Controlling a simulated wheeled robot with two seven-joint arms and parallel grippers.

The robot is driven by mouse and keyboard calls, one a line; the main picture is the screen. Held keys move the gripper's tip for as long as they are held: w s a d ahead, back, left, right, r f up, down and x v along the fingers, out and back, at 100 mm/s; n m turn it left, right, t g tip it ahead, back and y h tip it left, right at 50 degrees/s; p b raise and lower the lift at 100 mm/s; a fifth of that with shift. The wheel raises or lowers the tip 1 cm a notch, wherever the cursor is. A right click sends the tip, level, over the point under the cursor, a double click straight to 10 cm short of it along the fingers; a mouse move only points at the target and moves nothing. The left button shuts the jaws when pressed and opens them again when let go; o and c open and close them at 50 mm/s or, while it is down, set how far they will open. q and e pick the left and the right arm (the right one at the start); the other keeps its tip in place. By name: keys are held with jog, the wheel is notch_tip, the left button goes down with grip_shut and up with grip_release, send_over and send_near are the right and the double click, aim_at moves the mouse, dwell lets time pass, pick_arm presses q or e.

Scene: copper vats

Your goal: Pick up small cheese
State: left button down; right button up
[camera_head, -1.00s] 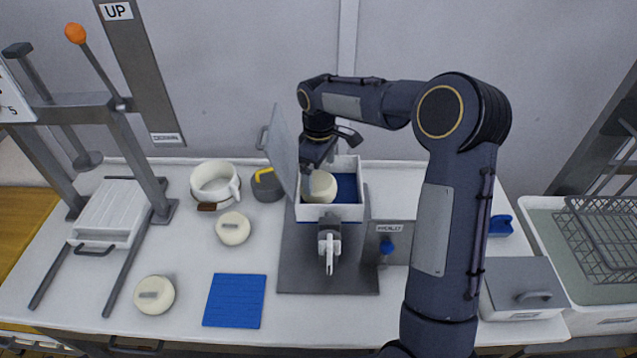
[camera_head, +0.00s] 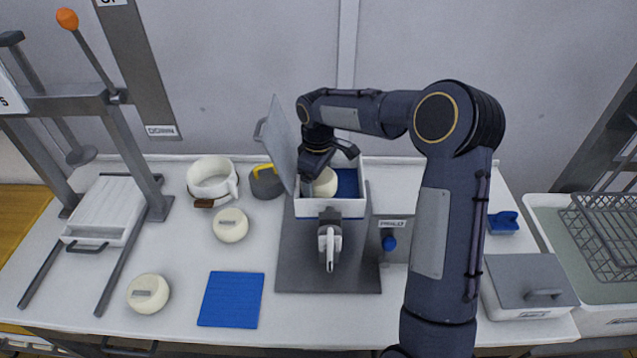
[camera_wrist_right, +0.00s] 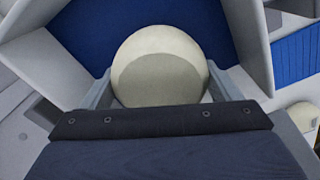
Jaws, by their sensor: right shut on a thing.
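A small pale cream cheese (camera_head: 326,181) is inside a white open box (camera_head: 333,208) with a blue lining, on a grey board. My right gripper (camera_head: 322,172) reaches down into the box and is shut on this cheese. In the right wrist view the round cheese (camera_wrist_right: 160,65) sits between the two fingers (camera_wrist_right: 160,92), with blue lining behind it. Whether it touches the box floor I cannot tell. My left gripper is out of view.
The box's grey lid (camera_head: 283,143) stands open on its left. A white pot (camera_head: 212,182) and a grey container with a yellow part (camera_head: 266,182) stand left of it. A blue mat (camera_head: 231,300) lies in front. A lever press (camera_head: 105,205) stands far left; a lidded box (camera_head: 527,285) is right.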

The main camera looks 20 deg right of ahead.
jog(key=shift+c, duration=0.7)
jog(key=shift+r, duration=0.1)
